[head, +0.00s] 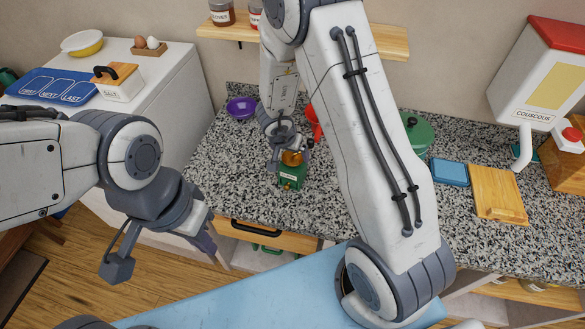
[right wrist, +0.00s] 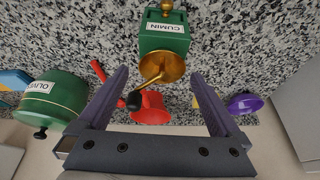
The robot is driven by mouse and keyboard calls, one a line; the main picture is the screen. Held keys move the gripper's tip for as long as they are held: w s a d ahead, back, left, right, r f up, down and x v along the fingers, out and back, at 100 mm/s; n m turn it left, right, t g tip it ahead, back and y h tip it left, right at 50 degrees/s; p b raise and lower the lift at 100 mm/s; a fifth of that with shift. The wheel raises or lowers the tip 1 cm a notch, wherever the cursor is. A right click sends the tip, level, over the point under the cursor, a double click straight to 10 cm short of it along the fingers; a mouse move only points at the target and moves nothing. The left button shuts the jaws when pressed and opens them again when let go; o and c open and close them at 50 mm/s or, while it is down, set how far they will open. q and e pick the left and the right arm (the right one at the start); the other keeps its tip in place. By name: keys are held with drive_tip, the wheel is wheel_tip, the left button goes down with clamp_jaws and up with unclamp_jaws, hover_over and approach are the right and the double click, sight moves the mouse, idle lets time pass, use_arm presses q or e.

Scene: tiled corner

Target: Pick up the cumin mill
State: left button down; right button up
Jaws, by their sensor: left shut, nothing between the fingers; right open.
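The cumin mill (head: 290,177) is a small green box with a white label and a gold top, upright on the speckled counter. In the right wrist view the cumin mill (right wrist: 164,38) appears upside down, with its gold bowl and a black-knobbed crank towards my gripper. My right gripper (head: 290,157) is open and empty over the mill's top. In the right wrist view the fingertips of my right gripper (right wrist: 159,73) appear on either side of the gold bowl; contact cannot be told. My left gripper (head: 206,240) is shut and empty, in front of the counter at the left.
A purple bowl (head: 241,108) stands behind left of the mill. A red item (head: 314,122), partly hidden by my arm, is close behind right. A green pot (head: 419,134), a blue box (head: 451,173), a wooden board (head: 498,194) and a couscous dispenser (head: 538,80) stand further right.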

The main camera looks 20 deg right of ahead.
sight(293, 159)
drive_tip(key=b+x, duration=0.1)
drive_tip(key=x, duration=0.2)
drive_tip(key=shift+a, duration=0.1)
drive_tip(key=x, duration=0.1)
drive_tip(key=b+x, duration=0.1)
drive_tip(key=x, duration=0.2)
drive_tip(key=shift+s+a+f+b, duration=0.1)
drive_tip(key=shift+a+f+b, duration=0.15)
drive_tip(key=shift+f+b, duration=0.15)
drive_tip(key=shift+d+f, duration=0.15)
drive_tip(key=shift+f, duration=0.1)
drive_tip(key=shift+r, duration=0.1)
clamp_jaws()
